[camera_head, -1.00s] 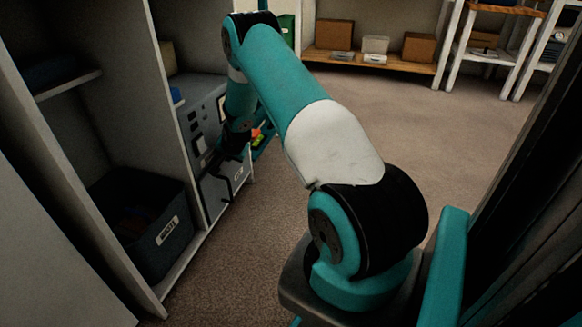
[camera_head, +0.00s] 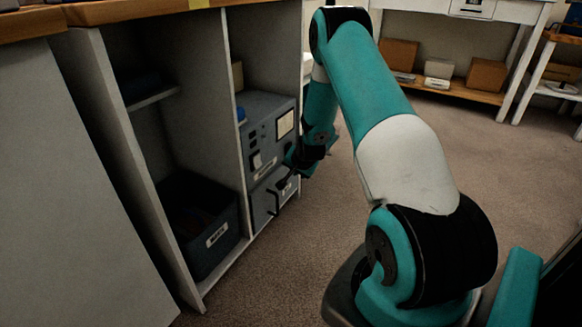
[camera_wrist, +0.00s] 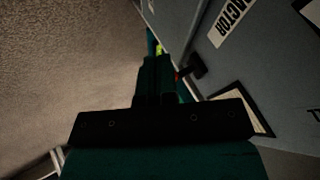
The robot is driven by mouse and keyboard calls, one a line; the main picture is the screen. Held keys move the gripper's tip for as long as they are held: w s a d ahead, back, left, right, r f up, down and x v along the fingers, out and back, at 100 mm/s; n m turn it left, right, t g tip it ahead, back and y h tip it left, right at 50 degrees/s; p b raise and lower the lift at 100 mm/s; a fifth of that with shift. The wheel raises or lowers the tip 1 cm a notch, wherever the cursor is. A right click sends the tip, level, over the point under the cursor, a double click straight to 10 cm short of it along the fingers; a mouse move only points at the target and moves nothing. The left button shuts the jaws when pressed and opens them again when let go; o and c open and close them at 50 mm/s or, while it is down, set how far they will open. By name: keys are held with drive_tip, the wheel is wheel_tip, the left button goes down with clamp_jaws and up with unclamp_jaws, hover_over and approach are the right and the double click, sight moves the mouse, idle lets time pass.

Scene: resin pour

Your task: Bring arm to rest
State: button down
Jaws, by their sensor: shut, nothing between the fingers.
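My arm reaches out over the carpet toward a grey-blue machine (camera_head: 258,135) in the open white cabinet. In the head view its far end is dark and small beside the machine's front, so the fingers are hard to make out. In the wrist view my gripper (camera_wrist: 157,62) is shut with nothing between its fingers. It is close to the machine's grey front (camera_wrist: 262,65), where a white label ending in "ACTOR" (camera_wrist: 231,20) shows. A dark handle (camera_wrist: 195,69) lies just right of the fingers; I cannot tell whether they touch.
A dark labelled bin (camera_head: 202,245) stands in the cabinet's left compartment (camera_head: 150,170). A low shelf (camera_head: 455,93) with several boxes stands at the back. The carpet (camera_head: 350,200) between it and my arm is clear.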

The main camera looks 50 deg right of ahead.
drive_tip(key=s+a+r+n+g+y+p, duration=0.1)
drive_tip(key=s+a+r+n+y, duration=0.15)
drive_tip(key=a+r, duration=0.65)
drive_tip(key=s+a+r+n+y+p, duration=0.15)
drive_tip(key=a+r+n, duration=0.25)
drive_tip(key=a+r, duration=0.5)
drive_tip(key=s+a+r+n+g+y+p, duration=0.15)
drive_tip(key=a+r+n, duration=0.25)
drive_tip(key=a+r, duration=0.5)
drive_tip(key=s+a+r+n+g+y+p, duration=0.1)
drive_tip(key=s+a+r+n, duration=0.35)
drive_tip(key=s, duration=0.35)
drive_tip(key=s+a+r+n+g+p, duration=0.2)
drive_tip(key=s+a+r+n, duration=0.1)
drive_tip(key=s+a, duration=0.4)
drive_tip(key=s+a+r+n+g+y+p, duration=0.1)
drive_tip(key=s+a+r+n, duration=0.25)
drive_tip(key=s, duration=0.45)
wheel_tip(320, 180, up, 37)
drive_tip(key=p, duration=3.7)
drive_tip(key=shift+w, duration=0.15)
drive_tip(key=shift+r+m, duration=0.1)
drive_tip(key=shift+m, duration=0.15)
